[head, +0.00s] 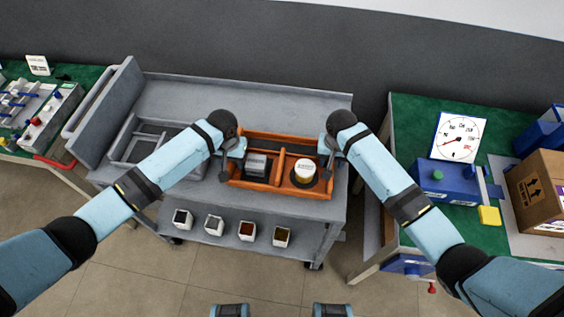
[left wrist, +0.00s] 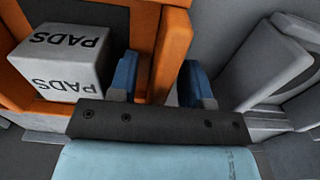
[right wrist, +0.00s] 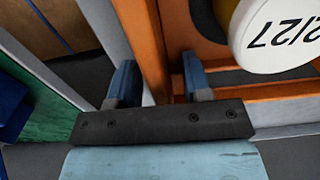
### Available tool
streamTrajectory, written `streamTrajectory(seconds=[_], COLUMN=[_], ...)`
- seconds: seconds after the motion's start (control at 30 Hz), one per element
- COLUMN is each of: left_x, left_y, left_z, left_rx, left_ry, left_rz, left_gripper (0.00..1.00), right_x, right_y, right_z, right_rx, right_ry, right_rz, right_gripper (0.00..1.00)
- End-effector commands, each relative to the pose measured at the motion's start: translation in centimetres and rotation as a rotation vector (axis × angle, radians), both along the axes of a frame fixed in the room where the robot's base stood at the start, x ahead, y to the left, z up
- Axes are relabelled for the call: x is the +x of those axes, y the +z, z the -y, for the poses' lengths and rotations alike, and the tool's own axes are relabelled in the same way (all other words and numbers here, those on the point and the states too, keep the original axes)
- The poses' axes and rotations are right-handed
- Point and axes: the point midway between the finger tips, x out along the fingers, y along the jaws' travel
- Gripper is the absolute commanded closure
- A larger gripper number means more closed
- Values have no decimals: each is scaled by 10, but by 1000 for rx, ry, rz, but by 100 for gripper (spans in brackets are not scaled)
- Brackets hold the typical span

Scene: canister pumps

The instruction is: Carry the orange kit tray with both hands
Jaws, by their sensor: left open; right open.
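The orange kit tray (head: 262,186) sits on the upper shelf of the grey cart. Its left compartment holds a grey box (head: 257,163) marked PADS, which also shows in the left wrist view (left wrist: 65,62). Its right compartment holds a white-topped round container (head: 305,169), seen in the right wrist view (right wrist: 281,38). My left gripper (head: 226,168) is open at the tray's left end, with the orange end wall between its fingers in the left wrist view (left wrist: 160,85). My right gripper (head: 330,163) is open at the right end, its fingers either side of the orange end wall (right wrist: 151,70).
The grey cart (head: 270,100) has a lower shelf with several small white bins (head: 214,225). A grey holder (head: 140,140) stands left of the tray. Green-topped benches flank the cart; the right one carries a gauge card (head: 459,137), a blue device (head: 445,182) and a cardboard box (head: 540,188).

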Motion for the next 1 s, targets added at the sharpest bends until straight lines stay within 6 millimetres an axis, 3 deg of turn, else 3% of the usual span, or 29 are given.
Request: streamTrajectory(seconds=[0.37,0.57,1.0], left_x=[0,0,0], left_y=[-5,-5,-1], left_z=[0,0,0], left_rx=[0,0,-1], left_ry=[0,0,0], left_rz=[0,0,1], left_gripper=[55,99,100], right_x=[0,0,1], right_y=[-5,-5,0], right_z=[0,0,0], right_rx=[0,0,1], right_ry=[0,0,0], right_rz=[0,0,1], right_gripper=[55,99,100])
